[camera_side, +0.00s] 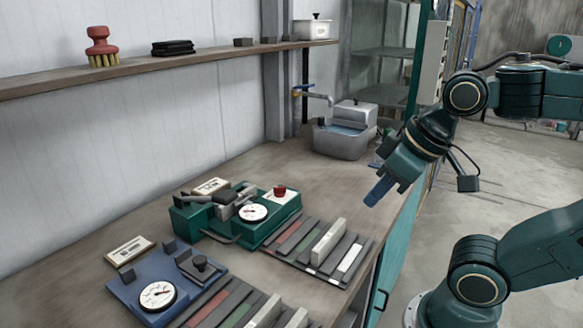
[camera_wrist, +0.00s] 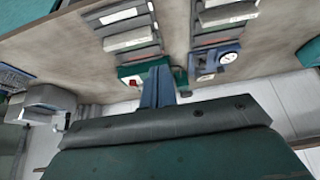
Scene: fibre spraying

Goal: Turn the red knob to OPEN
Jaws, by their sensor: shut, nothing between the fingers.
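The red knob (camera_side: 280,191) sits on a white plate at the right end of the green device (camera_side: 210,226) on the workbench. The lettering is too small to read, so I cannot tell the knob's position. In the wrist view a small red spot, the knob (camera_wrist: 133,82), shows left of my fingers. My gripper (camera_side: 373,198) hangs above the bench's right edge, to the right of the knob and well apart from it. Its blue fingers are shut with nothing between them; they also show in the wrist view (camera_wrist: 157,80), hiding part of the green device.
A blue device (camera_side: 170,292) with a dial stands at front left. Racks of bars (camera_side: 318,252) lie right of the green device. A metal basin (camera_side: 343,142) stands at the back under a tap. A shelf (camera_side: 150,68) runs along the wall. The bench between basin and devices is clear.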

